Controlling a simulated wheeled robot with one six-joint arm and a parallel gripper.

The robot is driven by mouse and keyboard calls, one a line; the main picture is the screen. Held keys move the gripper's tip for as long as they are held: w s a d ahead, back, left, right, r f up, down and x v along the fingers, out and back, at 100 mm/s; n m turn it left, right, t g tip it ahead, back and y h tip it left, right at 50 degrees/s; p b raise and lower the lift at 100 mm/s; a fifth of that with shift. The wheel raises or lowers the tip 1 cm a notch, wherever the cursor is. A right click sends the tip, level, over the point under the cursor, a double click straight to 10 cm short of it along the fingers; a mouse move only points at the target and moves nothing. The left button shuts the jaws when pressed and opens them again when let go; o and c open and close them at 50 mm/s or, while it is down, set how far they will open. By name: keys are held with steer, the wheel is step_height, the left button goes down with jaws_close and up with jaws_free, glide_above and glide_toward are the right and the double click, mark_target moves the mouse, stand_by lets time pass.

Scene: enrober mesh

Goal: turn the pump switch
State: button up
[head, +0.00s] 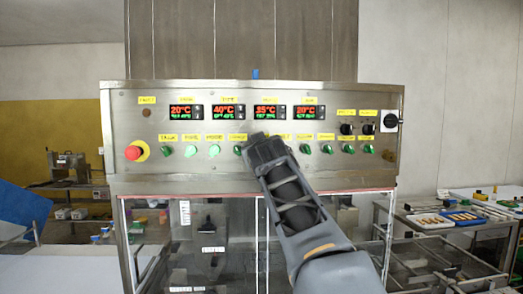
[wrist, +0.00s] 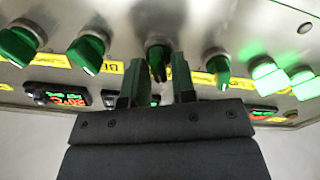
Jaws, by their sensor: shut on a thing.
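A row of green rotary switches runs along the lower part of the steel control panel (head: 225,172), each under a yellow label. The labels are too small to read surely, so I cannot tell which one names the pump switch. My gripper (head: 258,146) is at the middle of this row and hides the switch behind it in the head view. In the wrist view my gripper (wrist: 155,72) has its two fingers on either side of a dark green switch knob (wrist: 157,60) and is shut on it. An unlit switch (wrist: 216,66) is beside it on the right.
Two switches (head: 190,150) (head: 214,151) left of my gripper glow bright green. A red emergency button (head: 133,152) is at the panel's left. Red-and-green displays (head: 186,112) sit above the row. Black knobs (head: 347,129) are at the right. Neighbouring switches stand close to my fingers.

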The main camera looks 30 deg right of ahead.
steer(key=shift+n, duration=0.8)
steer(key=o, duration=0.7)
steer(key=b+v, duration=0.4)
steer(key=v, duration=1)
steer(key=shift+b, duration=0.35)
steer(key=shift+w, duration=0.1)
